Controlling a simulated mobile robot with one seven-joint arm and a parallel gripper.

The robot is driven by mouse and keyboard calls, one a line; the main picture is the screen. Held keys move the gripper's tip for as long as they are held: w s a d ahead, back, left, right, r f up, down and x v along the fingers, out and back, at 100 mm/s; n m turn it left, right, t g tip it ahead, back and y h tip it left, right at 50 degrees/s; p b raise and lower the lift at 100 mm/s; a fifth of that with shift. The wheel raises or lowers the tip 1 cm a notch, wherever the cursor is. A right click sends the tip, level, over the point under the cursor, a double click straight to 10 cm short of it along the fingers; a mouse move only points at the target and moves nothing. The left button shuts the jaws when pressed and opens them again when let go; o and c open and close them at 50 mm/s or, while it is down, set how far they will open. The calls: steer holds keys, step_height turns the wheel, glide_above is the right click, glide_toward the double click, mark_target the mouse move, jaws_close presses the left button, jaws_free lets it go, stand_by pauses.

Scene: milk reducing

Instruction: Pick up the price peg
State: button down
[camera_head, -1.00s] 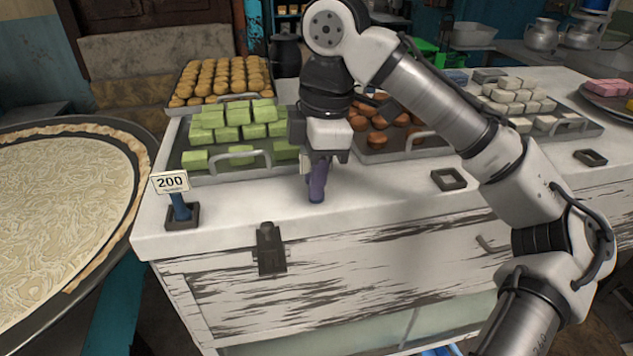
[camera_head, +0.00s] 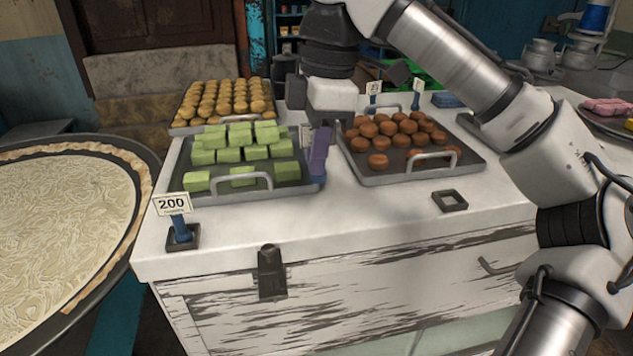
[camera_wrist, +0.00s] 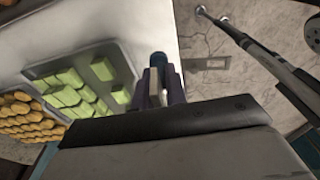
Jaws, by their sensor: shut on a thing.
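My gripper (camera_head: 319,160) has purple fingers and hangs over the counter, between the tray of green sweets and the tray of brown sweets. It is shut on a blue price peg, whose rounded blue end (camera_wrist: 160,58) sticks out past the fingertips in the wrist view. A pale piece shows between the fingers there, and the rest of the peg is hidden. Another price peg (camera_head: 179,228), blue with a white card reading 200, stands upright in a dark square base at the counter's front left corner.
The green sweets' tray (camera_head: 244,181) and the brown sweets' tray (camera_head: 418,167) lie close on either side of the gripper. An empty dark square base (camera_head: 450,200) lies to the front right. The front strip of counter (camera_head: 345,215) is mostly clear.

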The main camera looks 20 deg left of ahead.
step_height(320, 180, up, 12)
steer(key=p, duration=0.3)
step_height(320, 180, down, 8)
steer(key=b, duration=0.7)
steer(key=shift+r, duration=0.4)
